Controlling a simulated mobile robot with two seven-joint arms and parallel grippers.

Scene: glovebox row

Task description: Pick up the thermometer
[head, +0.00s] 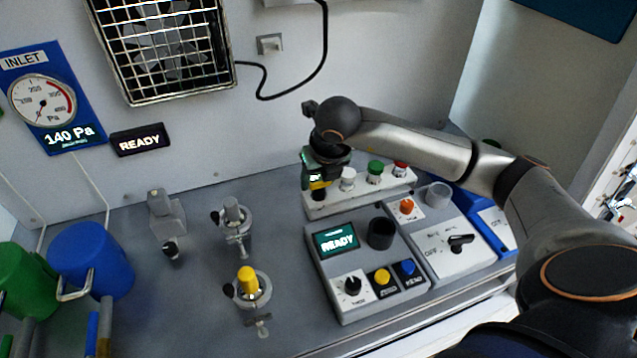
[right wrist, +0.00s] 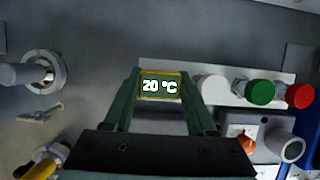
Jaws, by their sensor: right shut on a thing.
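The thermometer (right wrist: 160,87) shows a lit "20 °C" display with a yellowish edge between the green fingers of my right gripper (right wrist: 160,95). In the head view, the right gripper (head: 323,172) is above the left end of a light grey rack (head: 340,203), shut on the thermometer (head: 315,179). A dark part is below it at the rack's left end; I cannot tell whether the thermometer is clear of the rack. My left gripper is not in view.
White (head: 347,178), green (head: 375,172) and red (head: 400,169) capped items stand in the rack close to the gripper. Valves, one with a yellow cap (head: 247,280), stand left. The bench between valves and panel is clear.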

